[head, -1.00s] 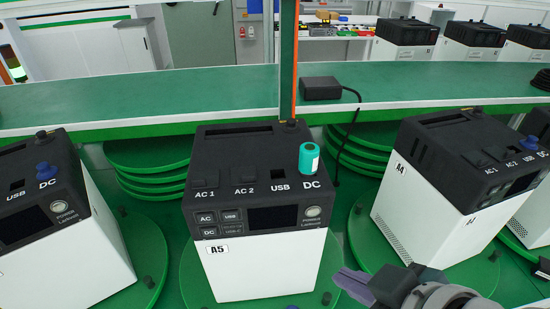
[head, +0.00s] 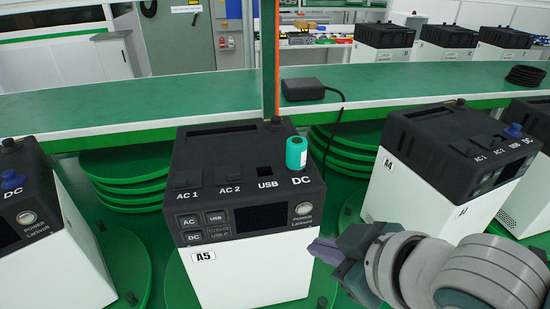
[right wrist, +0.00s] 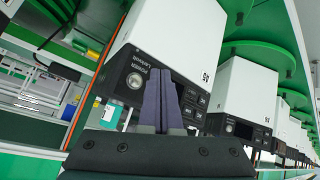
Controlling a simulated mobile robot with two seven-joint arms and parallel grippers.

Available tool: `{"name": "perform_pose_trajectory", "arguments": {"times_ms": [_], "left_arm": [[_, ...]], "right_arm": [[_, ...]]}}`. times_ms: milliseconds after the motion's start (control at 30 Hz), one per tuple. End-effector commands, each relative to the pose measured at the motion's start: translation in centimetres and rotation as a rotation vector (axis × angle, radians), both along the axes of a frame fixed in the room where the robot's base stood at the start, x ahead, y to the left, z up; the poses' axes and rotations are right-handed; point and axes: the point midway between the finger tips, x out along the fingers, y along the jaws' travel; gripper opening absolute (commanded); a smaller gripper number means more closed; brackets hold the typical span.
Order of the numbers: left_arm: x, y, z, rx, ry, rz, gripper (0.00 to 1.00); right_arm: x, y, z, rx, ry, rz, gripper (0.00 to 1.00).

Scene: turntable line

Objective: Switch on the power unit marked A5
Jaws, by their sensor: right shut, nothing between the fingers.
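The power unit marked A5 (head: 250,272) stands in the middle of the head view, with a white body and black top. Its round POWER button (head: 304,208) is on the front panel's right, beside a dark display (head: 261,218). A teal cylinder (head: 296,153) stands at its DC socket. My right gripper (head: 322,250) is shut and empty, in front of A5's right side below the button. In the right wrist view, the closed purple fingers (right wrist: 160,86) point at the front panel, beside the button (right wrist: 134,80), and hide part of the panel. Contact cannot be told. My left gripper is not in view.
Unit A4 (head: 420,208) stands to the right and another unit (head: 75,255) to the left, each on green turntables. A green shelf (head: 190,93) runs behind, carrying a black adapter (head: 303,89) with a cable. A green post (head: 267,50) rises behind A5.

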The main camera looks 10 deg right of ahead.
Motion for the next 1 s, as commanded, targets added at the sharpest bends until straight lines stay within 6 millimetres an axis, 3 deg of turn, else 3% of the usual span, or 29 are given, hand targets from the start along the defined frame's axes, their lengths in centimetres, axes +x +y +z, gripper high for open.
{"name": "perform_pose_trajectory", "arguments": {"times_ms": [100, 400, 1000], "left_arm": [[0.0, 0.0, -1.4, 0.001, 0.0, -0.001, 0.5], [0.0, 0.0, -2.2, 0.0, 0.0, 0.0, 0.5], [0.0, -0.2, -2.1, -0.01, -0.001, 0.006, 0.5]], "right_arm": [[1.8, 0.1, -0.3, 0.0, -0.003, 0.001, 0.0], [4.1, 0.2, -0.1, 0.0, 0.001, 0.001, 0.0], [4.2, 0.2, 0.0, 0.001, 0.001, 0.0, 0.0]]}}
